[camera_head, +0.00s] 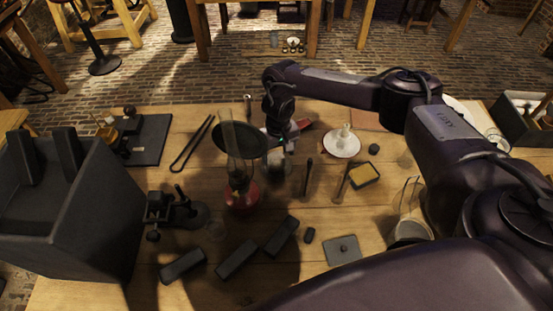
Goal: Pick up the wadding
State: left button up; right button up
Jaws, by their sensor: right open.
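My right gripper (283,160) hangs from my right arm, which reaches in from the right. It points down over the middle of the table, right of the tall glass chimney. It is open. Its fingers are small and dim here, and I cannot see clearly what lies between or below them. I cannot single out the wadding for certain. A small pale piece stands on a white dish (341,150) to the right of the gripper, apart from it, but I cannot tell what it is made of. My left gripper is not in view.
A glass chimney (236,150) on a red base stands close left of the gripper. Black tongs (192,144), a dark tray (148,150), dark blocks (237,259), a yellow-filled box (364,174) and a square plate (343,251) lie around the wooden table. A big dark box (100,215) stands left.

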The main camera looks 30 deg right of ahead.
aim_at(277, 157)
jog(key=f, duration=0.2)
jog(key=shift+w+a+f, duration=0.1)
jog(key=shift+a+f, duration=0.15)
jog(key=shift+f, duration=0.65)
jog(key=c, duration=1)
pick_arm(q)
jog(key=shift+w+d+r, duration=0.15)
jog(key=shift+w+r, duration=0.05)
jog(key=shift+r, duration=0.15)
pick_arm(e)
jog(key=shift+c, duration=0.2)
